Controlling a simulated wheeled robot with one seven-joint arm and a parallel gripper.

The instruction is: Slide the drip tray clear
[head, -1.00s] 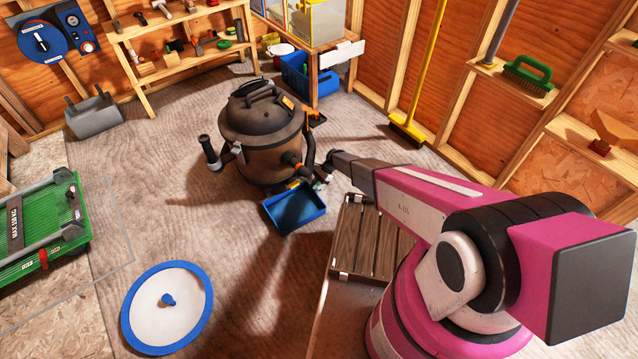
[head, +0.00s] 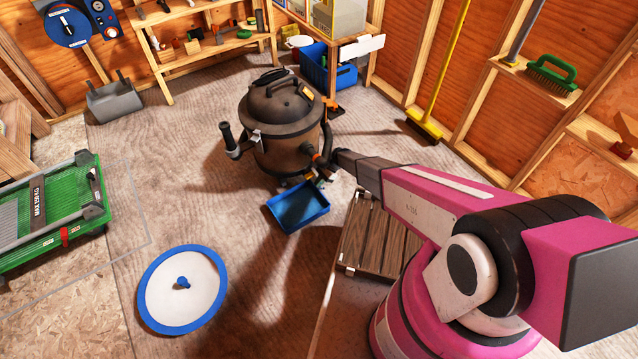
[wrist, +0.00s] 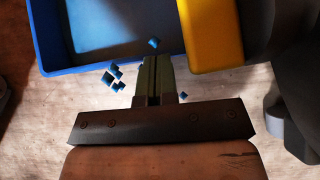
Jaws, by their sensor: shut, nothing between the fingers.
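The drip tray seems to be the shallow blue tray (head: 299,207) on the floor, at the foot of a brown drum-like machine (head: 285,140). Its blue rim also shows at the upper left of the wrist view (wrist: 100,69). My gripper (wrist: 153,62) is shut and empty, its fingertips at the tray's near rim; I cannot tell whether they touch it. In the head view my gripper is small and partly lost against the machine's lower fittings. A yellow part (wrist: 211,35) stands right beside the fingers. Small blue patches show around the fingers.
A slatted wooden platform (head: 380,238) lies right of the tray. A white disc with a blue rim (head: 160,306) lies on the floor at left front. Floor left of the tray is open.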

